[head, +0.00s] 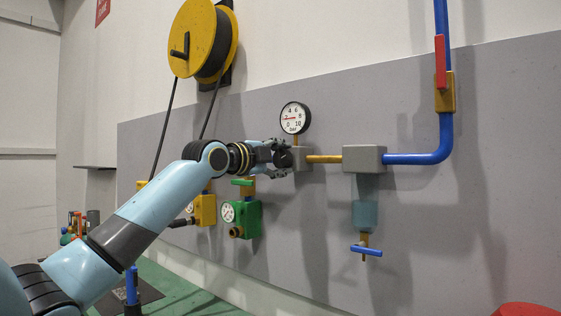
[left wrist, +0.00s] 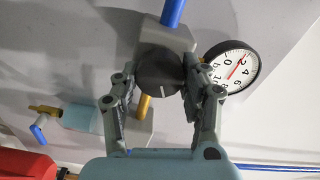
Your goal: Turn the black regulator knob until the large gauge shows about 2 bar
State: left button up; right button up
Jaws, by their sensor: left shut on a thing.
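The black regulator knob (left wrist: 160,73) sits on the front of a grey regulator block (left wrist: 174,35), with a pale index line on its face. My left gripper (left wrist: 158,88) is shut on the knob, one finger on each side. In the head view, my left gripper (head: 280,157) reaches the knob from the left and partly hides it. The large gauge (head: 295,118) stands above the block. Its red needle points left, close to the 2 mark. The gauge also shows in the left wrist view (left wrist: 230,68). My right gripper is not in view.
A brass pipe (head: 324,159) links the block to a grey filter block (head: 364,157). A blue pipe (head: 420,159) with a red-handled valve (head: 441,62) is at right. Green (head: 246,217) and yellow (head: 205,210) units hang below my arm. A yellow hose reel (head: 199,38) is above.

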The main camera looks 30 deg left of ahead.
pick_arm(q)
jog(key=shift+f, duration=0.1)
dwell(0.3)
jog(key=o, duration=1.2)
jog(key=shift+s+a, duration=0.2)
jog(key=shift+s, duration=3.55)
